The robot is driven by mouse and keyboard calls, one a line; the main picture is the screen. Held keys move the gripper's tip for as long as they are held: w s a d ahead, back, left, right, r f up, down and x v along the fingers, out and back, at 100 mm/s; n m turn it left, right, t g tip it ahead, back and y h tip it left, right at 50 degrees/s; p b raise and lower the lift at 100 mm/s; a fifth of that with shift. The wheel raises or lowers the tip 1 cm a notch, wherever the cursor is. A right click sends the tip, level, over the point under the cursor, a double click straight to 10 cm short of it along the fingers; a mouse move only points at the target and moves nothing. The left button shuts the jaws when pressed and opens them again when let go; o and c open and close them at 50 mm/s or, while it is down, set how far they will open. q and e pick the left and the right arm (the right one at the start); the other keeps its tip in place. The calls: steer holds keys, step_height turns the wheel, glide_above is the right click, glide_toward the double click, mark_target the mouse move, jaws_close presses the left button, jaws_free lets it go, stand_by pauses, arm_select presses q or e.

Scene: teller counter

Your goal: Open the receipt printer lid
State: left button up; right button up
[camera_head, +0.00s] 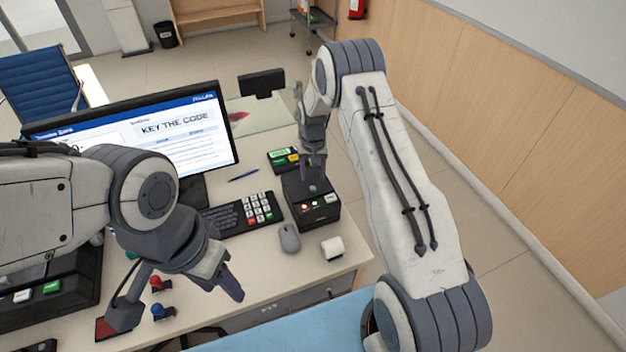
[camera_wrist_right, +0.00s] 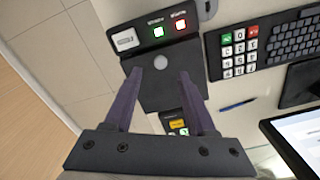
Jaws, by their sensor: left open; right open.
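The receipt printer (camera_head: 318,214) is a black box on the counter, with a green and a red light on its front panel. Its dark lid (camera_wrist_right: 172,92) looks shut and carries a round grey button (camera_wrist_right: 160,62). My right gripper (camera_head: 313,172) is above the printer, pointing down. In the right wrist view its two open fingers (camera_wrist_right: 160,74) are on either side of the button, with nothing between them; whether they touch the lid I cannot tell. My left gripper (camera_head: 230,284) is open and empty over the counter's front, left of the printer.
A mouse (camera_head: 289,238) and a white paper roll (camera_head: 333,248) lie in front of the printer. A keypad (camera_head: 261,211) and keyboard (camera_head: 224,219) are left of it, a card terminal (camera_head: 281,157) behind. A monitor (camera_head: 185,150) and stamps (camera_head: 157,284) stand further left.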

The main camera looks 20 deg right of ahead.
mark_target(313, 188)
steer(key=shift+f+p, duration=0.65)
steer(key=shift+f, duration=1.8)
jaws_close()
